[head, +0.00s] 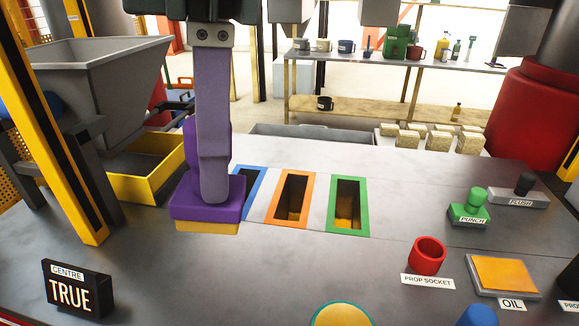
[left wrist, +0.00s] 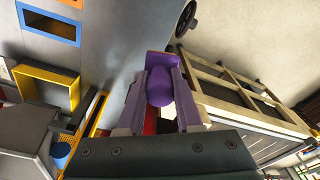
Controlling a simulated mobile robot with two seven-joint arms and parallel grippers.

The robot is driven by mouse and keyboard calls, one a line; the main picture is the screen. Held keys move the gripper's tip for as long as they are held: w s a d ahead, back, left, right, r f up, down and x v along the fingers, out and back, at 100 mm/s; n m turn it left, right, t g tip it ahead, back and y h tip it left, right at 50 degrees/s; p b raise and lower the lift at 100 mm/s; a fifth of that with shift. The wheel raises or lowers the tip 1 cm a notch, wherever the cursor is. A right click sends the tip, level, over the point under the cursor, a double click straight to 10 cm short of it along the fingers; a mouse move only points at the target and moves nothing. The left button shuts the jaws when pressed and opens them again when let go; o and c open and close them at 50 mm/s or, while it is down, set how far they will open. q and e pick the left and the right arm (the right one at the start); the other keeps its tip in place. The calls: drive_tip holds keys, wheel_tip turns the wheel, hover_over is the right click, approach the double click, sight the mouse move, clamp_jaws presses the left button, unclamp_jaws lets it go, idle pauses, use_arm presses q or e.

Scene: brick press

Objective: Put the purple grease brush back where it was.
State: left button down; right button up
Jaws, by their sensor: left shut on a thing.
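The purple grease brush (head: 205,205) has a purple handle and block with a yellow layer along its underside. My left gripper (head: 212,185) points down and is shut on its handle. In the left wrist view the brush (left wrist: 160,88) sits between the two fingers of the gripper (left wrist: 160,105). In the head view the brush is upright over the grey bench, just left of the blue-rimmed slot (head: 250,185) and partly in front of it. I cannot tell how large the gap under it is. The near finger hides part of the handle. My right gripper does not show.
Orange (head: 292,175) and green (head: 350,182) rimmed slots lie to the right. A red prop socket (head: 428,255), an oil pad (head: 503,273) and a green punch button (head: 470,208) stand farther right. A TRUE sign (head: 75,290) is front left, a yellow tray (head: 148,165) behind. The bench middle is clear.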

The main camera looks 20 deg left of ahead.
use_arm(q)
drive_tip(key=a+f+b, duration=0.1)
drive_tip(key=f+b, duration=0.4)
drive_tip(key=f, duration=0.2)
drive_tip(key=a+f+m+b, duration=0.1)
drive_tip(key=f+b, duration=0.5)
drive_tip(key=f, duration=0.2)
drive_tip(key=a+f+m+t+h+b, duration=0.1)
drive_tip(key=a+f+b, duration=0.1)
drive_tip(key=f+b, duration=0.3)
drive_tip(key=shift+w+a+f, duration=0.1)
drive_tip(key=shift+w+f, duration=0.1)
drive_tip(key=shift+f, duration=0.7)
drive_tip(key=shift+w+f, duration=0.2)
drive_tip(key=shift+f, duration=0.65)
drive_tip(key=shift+r, duration=0.15)
drive_tip(key=c, duration=1)
unclamp_jaws()
drive_tip(key=shift+c, duration=0.2)
drive_tip(key=o, duration=0.5)
drive_tip(key=shift+c, duration=0.2)
